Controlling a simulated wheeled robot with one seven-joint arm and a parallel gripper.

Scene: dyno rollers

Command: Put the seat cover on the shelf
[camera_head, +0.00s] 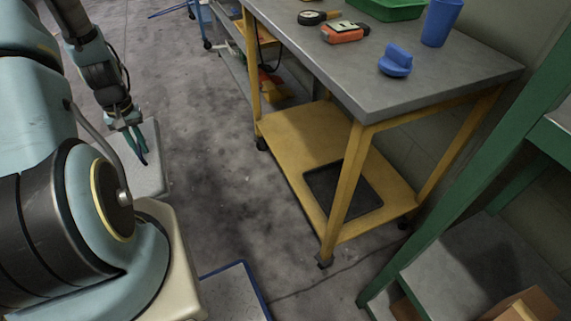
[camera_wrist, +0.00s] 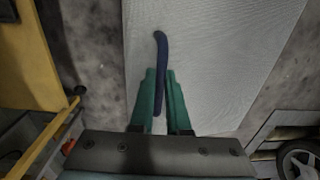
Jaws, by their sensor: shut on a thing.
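My gripper (camera_wrist: 159,75) is shut, its green fingers closed on a thin dark blue piece, which I take to be the seat cover (camera_wrist: 160,50). In the wrist view the piece looks like a narrow strip, seen edge-on, curved at its far end. In the head view my gripper (camera_head: 137,143) is at the left, pointing down over a pale slab (camera_head: 153,180); the piece is hardly visible there. I cannot tell whether it touches the slab. The yellow bench has a low shelf (camera_head: 290,128) to the right of my gripper, with a dark mat on it.
The grey bench top (camera_head: 350,75) holds an orange tool (camera_head: 345,32), a blue object (camera_head: 395,62), a blue cup (camera_head: 441,22) and a green tray (camera_head: 390,8). A green rack (camera_head: 480,165) stands at the right. A blue-edged panel (camera_head: 235,292) is low in front. Bare floor (camera_head: 215,170) lies between.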

